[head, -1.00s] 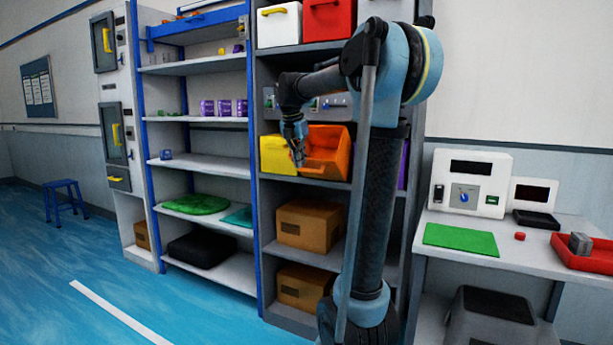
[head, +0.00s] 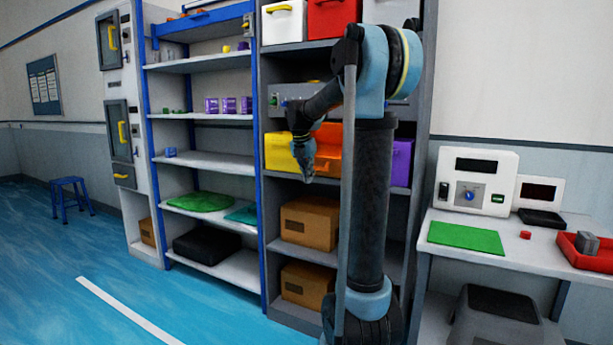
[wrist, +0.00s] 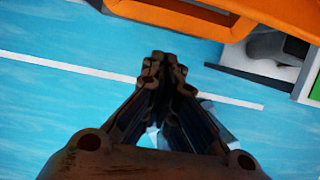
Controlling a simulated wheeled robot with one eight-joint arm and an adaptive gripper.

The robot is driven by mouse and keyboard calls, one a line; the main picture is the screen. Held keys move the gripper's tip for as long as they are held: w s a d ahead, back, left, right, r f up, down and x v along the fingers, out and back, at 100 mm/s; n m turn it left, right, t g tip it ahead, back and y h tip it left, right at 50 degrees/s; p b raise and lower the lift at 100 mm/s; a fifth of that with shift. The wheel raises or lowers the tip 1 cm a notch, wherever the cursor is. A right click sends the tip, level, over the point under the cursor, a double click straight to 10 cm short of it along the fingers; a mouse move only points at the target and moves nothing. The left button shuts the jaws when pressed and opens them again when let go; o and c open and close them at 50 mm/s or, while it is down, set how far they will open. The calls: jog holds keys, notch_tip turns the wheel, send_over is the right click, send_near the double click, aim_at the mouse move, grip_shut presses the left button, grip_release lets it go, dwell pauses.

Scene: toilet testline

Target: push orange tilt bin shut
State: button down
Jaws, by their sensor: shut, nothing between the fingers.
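The orange tilt bin (head: 329,142) is on the grey shelf unit, between the yellow bin and the purple bin. In the head view its front looks about upright, roughly in line with the yellow bin, but my arm hides part of it, so I cannot tell whether it is fully shut. My gripper (head: 307,177) points down in front of the yellow and orange bins. In the wrist view the gripper (wrist: 165,62) is shut and empty, with a visible gap between its tips and the orange bin (wrist: 175,17) at the top.
A yellow bin (head: 279,153) stands left of the orange one and a purple bin (head: 401,162) right. Cardboard boxes (head: 309,222) sit on the shelves below. A table (head: 480,225) with instruments stands at the right. Blue floor (head: 60,270) is open at the left.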

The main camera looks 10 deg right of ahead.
jog(key=shift+w+d+r, duration=0.6)
jog(key=shift+w+r, duration=0.25)
